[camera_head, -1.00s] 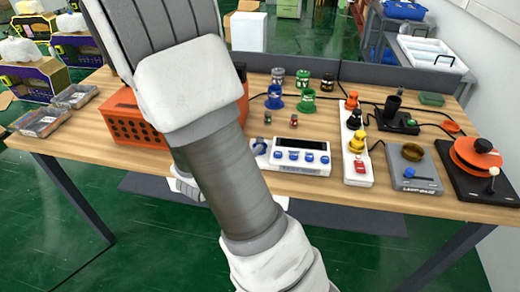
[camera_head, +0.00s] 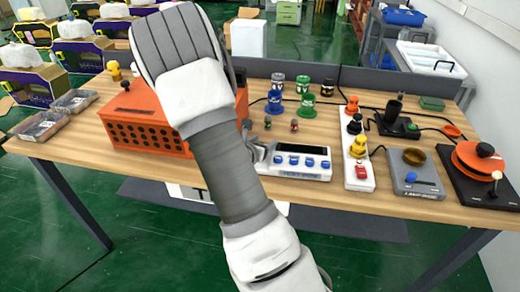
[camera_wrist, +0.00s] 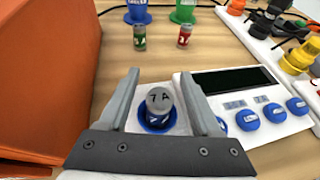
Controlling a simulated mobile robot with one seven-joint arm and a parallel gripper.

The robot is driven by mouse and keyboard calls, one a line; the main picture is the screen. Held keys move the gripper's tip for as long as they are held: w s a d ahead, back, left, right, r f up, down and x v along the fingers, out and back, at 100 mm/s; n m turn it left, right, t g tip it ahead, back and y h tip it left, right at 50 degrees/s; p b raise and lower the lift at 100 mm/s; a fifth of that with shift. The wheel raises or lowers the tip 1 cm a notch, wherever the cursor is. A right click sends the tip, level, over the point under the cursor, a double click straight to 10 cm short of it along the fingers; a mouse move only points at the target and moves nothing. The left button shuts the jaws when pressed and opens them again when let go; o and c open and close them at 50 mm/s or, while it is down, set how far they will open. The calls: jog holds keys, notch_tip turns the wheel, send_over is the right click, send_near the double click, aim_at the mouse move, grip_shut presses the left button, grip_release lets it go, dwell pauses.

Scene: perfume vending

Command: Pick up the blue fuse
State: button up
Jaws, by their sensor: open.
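The blue fuse (camera_wrist: 159,102) has a grey top marked "7A" and a blue lower part. It stands upright in a round blue socket (camera_wrist: 146,124) at the left end of the white tester (camera_wrist: 262,138). My gripper (camera_wrist: 160,78) is open in the wrist view, with one finger on each side of the fuse. Gaps show between the fuse and both fingers. In the head view my gripper (camera_head: 258,152) is at the left end of the tester (camera_head: 302,172), and the fuse is hidden behind my arm and gripper.
An orange box (camera_head: 150,125) stands close left of my gripper. A green fuse (camera_wrist: 139,37) and a red fuse (camera_wrist: 184,36) stand behind. A white strip (camera_head: 357,178) with coloured holders is right of the tester. Bare table lies in front of the small fuses.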

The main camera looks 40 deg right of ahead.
grip_shut()
jog(key=shift+r, duration=0.1)
dwell(0.4)
